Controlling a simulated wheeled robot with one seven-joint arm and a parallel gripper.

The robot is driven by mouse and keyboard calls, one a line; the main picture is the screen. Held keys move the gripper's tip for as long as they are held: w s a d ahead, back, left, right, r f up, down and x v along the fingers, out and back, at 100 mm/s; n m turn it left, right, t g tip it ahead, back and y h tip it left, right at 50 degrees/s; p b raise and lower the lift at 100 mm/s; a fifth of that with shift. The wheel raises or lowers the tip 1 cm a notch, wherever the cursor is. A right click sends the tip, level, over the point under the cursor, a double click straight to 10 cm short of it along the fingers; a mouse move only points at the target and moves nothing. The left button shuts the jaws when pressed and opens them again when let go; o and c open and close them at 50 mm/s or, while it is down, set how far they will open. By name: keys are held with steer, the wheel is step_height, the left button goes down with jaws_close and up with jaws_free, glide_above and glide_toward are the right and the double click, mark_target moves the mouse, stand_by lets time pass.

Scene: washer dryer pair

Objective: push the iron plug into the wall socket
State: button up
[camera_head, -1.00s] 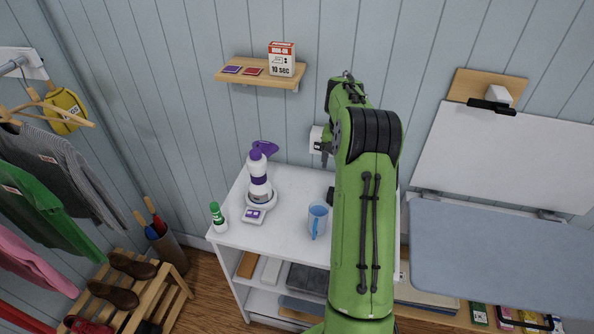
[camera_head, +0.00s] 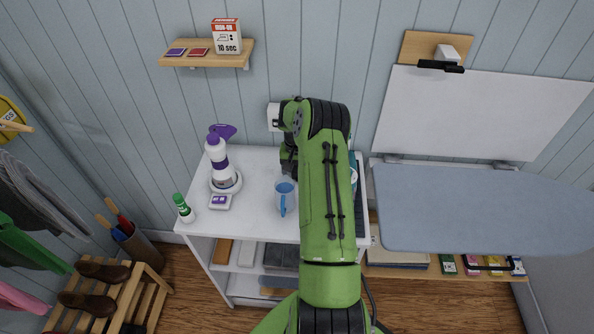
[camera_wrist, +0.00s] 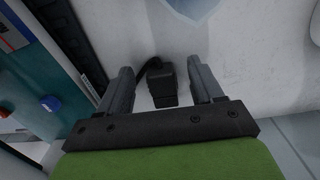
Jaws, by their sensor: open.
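The black iron plug (camera_wrist: 162,84) lies on the white tabletop in the wrist view, with a short piece of dark cord curving from its upper left. My gripper (camera_wrist: 159,68) is open, with one finger on each side of the plug; I cannot tell whether either touches it. In the head view my wrist (camera_head: 289,160) points down at the cabinet top, and my arm hides the plug. A white wall socket (camera_head: 273,117) shows on the wall just left of my wrist, partly covered by my arm.
An ironing board (camera_head: 470,205) is on the right.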

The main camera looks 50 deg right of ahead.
steer(key=shift+f, duration=0.2)
steer(key=shift+c, duration=0.5)
steer(key=shift+r, duration=0.15)
steer(key=c, duration=1)
